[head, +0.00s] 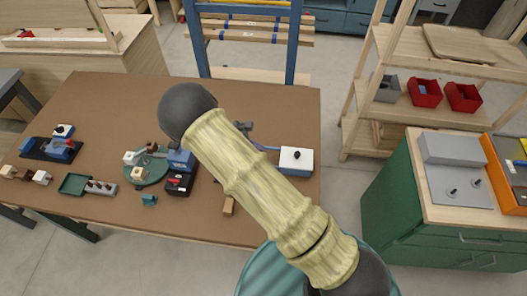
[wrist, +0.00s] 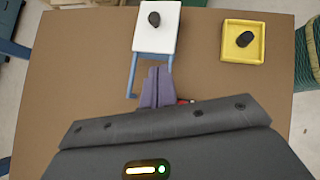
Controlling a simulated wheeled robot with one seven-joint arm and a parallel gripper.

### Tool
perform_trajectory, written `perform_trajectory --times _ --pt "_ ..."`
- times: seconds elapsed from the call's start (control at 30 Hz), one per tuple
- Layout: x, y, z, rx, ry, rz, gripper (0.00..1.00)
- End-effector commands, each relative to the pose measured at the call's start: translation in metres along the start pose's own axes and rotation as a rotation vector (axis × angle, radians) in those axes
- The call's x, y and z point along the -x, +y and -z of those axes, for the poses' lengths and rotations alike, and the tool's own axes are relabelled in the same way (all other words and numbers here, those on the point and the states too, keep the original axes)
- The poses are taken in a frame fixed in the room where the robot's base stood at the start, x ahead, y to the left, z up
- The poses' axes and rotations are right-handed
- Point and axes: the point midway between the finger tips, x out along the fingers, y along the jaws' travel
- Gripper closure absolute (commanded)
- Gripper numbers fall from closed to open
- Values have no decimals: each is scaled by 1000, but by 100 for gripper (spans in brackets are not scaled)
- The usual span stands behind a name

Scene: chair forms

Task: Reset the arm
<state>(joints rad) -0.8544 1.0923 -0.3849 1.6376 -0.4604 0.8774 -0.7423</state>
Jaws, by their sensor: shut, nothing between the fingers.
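My arm, with a yellow-green banded link, crosses the middle of the head view and hides part of the brown table (head: 110,90). In the wrist view my gripper (wrist: 157,76) shows as two purple-grey fingers pressed together, with nothing between them. It points at a white-topped block with blue rails (wrist: 156,32) that bears a black knob. The fingertips appear between or over the rails; I cannot tell whether they touch. The same block appears at the table's right side in the head view (head: 296,160).
A yellow tray (wrist: 226,54) holding a black piece lies right of the block. Several small fixtures, including a green round plate (head: 146,178) and a green tray (head: 74,184), occupy the table's left half. A green cabinet (head: 400,205) and wooden shelf (head: 405,108) stand right.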

Motion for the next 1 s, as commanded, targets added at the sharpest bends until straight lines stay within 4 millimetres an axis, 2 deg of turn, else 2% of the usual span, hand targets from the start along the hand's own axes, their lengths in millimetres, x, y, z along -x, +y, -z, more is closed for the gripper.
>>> perform_trajectory --times 0.6,0.77,1.0 --pt "1 -1 -5 -20 14 9 100" --pt "1 -10 -29 -148 100 62 100" --pt "7 -41 -87 -499 307 194 100"
